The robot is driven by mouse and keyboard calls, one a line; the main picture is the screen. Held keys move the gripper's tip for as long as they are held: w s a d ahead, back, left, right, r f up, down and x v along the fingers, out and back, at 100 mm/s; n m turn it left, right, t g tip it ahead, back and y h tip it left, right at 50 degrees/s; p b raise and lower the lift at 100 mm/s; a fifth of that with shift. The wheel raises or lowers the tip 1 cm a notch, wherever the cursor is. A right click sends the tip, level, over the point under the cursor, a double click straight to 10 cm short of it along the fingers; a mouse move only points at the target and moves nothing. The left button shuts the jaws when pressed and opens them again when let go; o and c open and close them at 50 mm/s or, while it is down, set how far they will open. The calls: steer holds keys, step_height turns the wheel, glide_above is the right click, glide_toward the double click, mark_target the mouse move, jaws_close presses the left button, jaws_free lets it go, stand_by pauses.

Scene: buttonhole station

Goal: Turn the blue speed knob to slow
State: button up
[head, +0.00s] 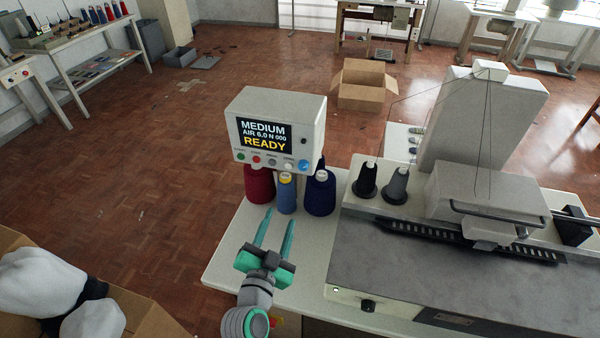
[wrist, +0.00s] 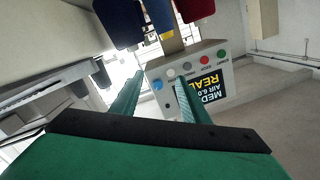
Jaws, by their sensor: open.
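The blue speed knob (head: 304,165) is at the lower right of the front of a white control box (head: 305,110). The box's screen (head: 263,135) reads MEDIUM, AIR 6.0, N 000, READY. In the wrist view the picture of the box is upside down, and the blue knob (wrist: 158,85) shows at the left end of its row of buttons. My gripper (head: 277,212) is open and empty, below and in front of the box, apart from the knob. In the wrist view the knob appears between the two green fingers (wrist: 157,95).
The sewing machine (head: 480,190) fills the right of the table. An open carton (head: 367,85) stands on the floor behind.

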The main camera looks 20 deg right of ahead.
mark_target(302, 168)
steer(key=w+d+r+m, duration=0.1)
steer(key=w+d+r, duration=0.1)
steer(key=w+d, duration=0.1)
steer(key=w+d+r+m+h, duration=0.1)
steer(key=w+d, duration=0.2)
steer(key=w, duration=0.1)
steer(key=w+d+r+m+h, duration=0.1)
steer(key=w+d+r, duration=0.1)
steer(key=w+d, duration=0.1)
steer(key=shift+w+r+g, duration=0.3)
steer(key=shift+g, duration=0.1)
steer(key=shift+d, duration=0.1)
steer(key=shift+c, duration=0.2)
jaws_close()
